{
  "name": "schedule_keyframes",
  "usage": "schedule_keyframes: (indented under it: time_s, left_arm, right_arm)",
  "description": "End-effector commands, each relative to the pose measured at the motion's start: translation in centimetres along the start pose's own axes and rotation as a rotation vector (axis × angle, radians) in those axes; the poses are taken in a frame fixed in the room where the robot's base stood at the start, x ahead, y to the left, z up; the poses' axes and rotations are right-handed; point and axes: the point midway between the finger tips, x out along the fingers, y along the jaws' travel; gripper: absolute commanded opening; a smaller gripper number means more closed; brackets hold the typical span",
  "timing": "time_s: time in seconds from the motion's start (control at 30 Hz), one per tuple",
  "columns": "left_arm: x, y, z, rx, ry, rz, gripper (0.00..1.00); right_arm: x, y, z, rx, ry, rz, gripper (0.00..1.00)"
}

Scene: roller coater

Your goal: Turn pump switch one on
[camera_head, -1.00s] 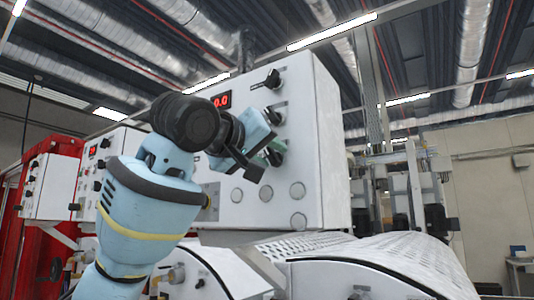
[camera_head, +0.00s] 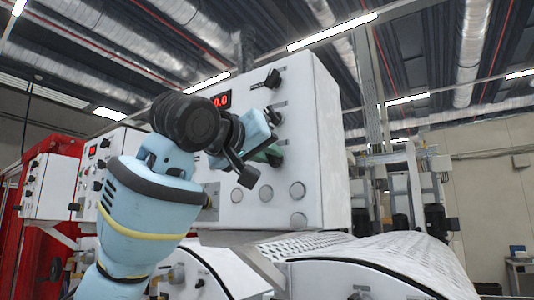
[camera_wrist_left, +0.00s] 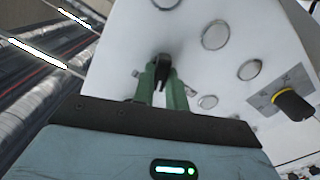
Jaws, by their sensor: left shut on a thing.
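A white control panel (camera_head: 300,150) with a red digital display (camera_head: 222,100) stands in front of me. Black rotary knobs sit down its face, an upper one (camera_head: 272,79) and a middle one (camera_head: 275,115). My left gripper (camera_head: 270,154) is at the knob below these, and its green fingers are partly hidden by my wrist. In the left wrist view, the green fingers (camera_wrist_left: 164,88) are shut on a black knob (camera_wrist_left: 160,66) that sticks out of the panel. I cannot read which knob is pump switch one. My right gripper is not in view.
Several round flat discs (camera_head: 297,190) sit low on the panel. A black knob with a yellow collar (camera_wrist_left: 292,104) is at the right in the left wrist view. Below the panel is a perforated metal cover (camera_head: 310,245). Another white control box (camera_head: 50,187) stands left.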

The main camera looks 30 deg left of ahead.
Motion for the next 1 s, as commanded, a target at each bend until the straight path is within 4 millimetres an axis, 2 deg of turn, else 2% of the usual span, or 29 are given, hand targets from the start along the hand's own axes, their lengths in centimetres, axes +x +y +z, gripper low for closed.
schedule_keyframes:
  time_s: [0.7,1.0]
  left_arm:
    - [-0.01,0.30,0.09,0.641,-0.001,-0.001,0.00]
    - [-0.01,0.34,0.15,0.832,0.000,-0.001,0.00]
  right_arm:
    - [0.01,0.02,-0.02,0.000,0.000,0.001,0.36]
    - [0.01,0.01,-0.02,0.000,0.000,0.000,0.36]
